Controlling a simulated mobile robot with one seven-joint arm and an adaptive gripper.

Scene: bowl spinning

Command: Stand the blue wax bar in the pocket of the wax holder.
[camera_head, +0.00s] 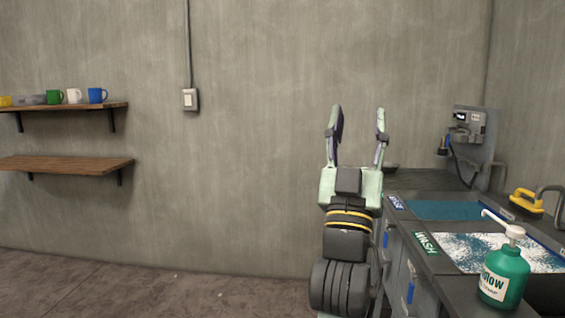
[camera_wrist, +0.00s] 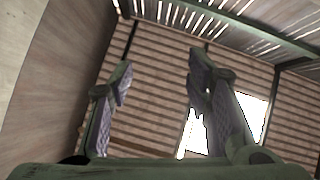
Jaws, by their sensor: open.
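My gripper (camera_head: 358,108) points upward in front of the bare wall, left of the sink counter. Its two fingers stand wide apart with nothing between them. They also show apart and empty in the wrist view (camera_wrist: 160,62), against a slatted wall and roof. I cannot make out the blue wax bar or the wax holder in either view.
The sink counter (camera_head: 428,268) has two basins, one with blue water and one with white foam. A green pump bottle (camera_head: 503,275), a yellow-handled tool (camera_head: 526,201) and a grey wall-side device (camera_head: 470,135) stand there. Two shelves (camera_head: 65,163) hang at left, the upper holding mugs (camera_head: 97,95).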

